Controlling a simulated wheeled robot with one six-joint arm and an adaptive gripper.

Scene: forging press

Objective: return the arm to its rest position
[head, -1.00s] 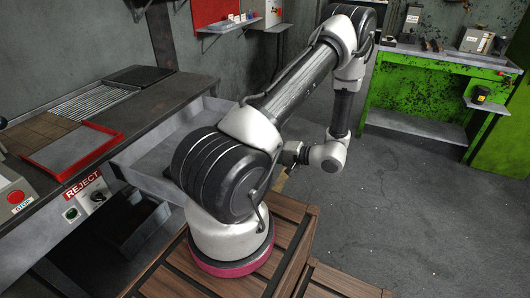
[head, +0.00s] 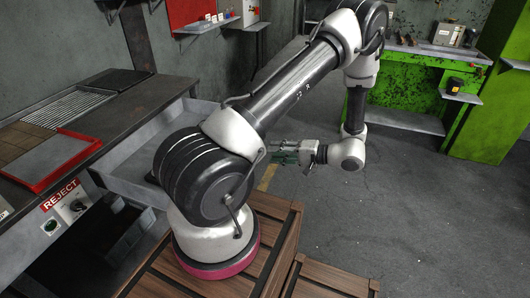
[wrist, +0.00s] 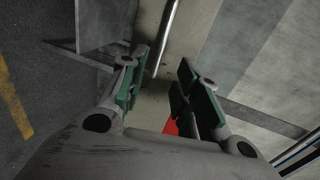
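My arm stands on its wooden-slatted base, folded over with the elbow high and the forearm hanging down on the right. My gripper (head: 288,155) points left in the head view, in the air over the grey floor and to the right of the open drawer. In the wrist view my gripper (wrist: 157,95) has its two green-padded fingers apart. Nothing shows between them.
The workbench (head: 135,100) with a red-rimmed tray (head: 85,150) and a REJECT switch box (head: 75,203) is at left. An open grey drawer (head: 118,183) juts toward my arm. A green bench (head: 405,85) stands at back right. Floor at right is clear.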

